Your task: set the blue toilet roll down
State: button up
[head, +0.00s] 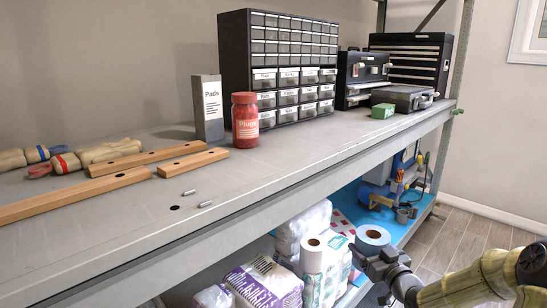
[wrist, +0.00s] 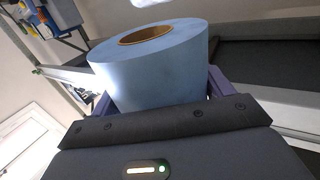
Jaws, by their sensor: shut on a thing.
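The blue toilet roll (head: 373,237) is at the front edge of the lower shelf in the head view, with its core opening facing up. It fills the middle of the wrist view (wrist: 150,75). My gripper (head: 368,258) is shut on the roll, with a finger on each side of it in the wrist view. The roll's lower part is hidden behind my gripper. I cannot tell whether its underside touches anything.
A white paper roll (head: 313,255) stands left of the blue one, beside wrapped packs (head: 263,283). The upper shelf (head: 290,160) overhangs and holds a drawer cabinet (head: 235,50) and a red jar (head: 245,120).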

jog(key=s+a+f, duration=0.4)
jog(key=a+f, duration=0.2)
jog(key=f, duration=0.3)
jog(key=s+a+f, duration=0.3)
jog(key=a+f, duration=0.3)
jog(key=f, duration=0.4)
jog(key=s+r+m+h+p, duration=0.1)
jog(key=s+r+h+p, duration=0.1)
jog(key=r+p, duration=0.9)
jog(key=s+r+m+h+p, duration=0.2)
jog(key=r+p, duration=1)
jog(key=p, duration=1.4)
jog(key=s, duration=0.2)
jog(key=shift+s+d+r+t+h, duration=0.15)
jog(key=shift+s+r+t+h, duration=0.15)
jog(key=shift+s, duration=0.1)
jog(key=shift+f, duration=0.15)
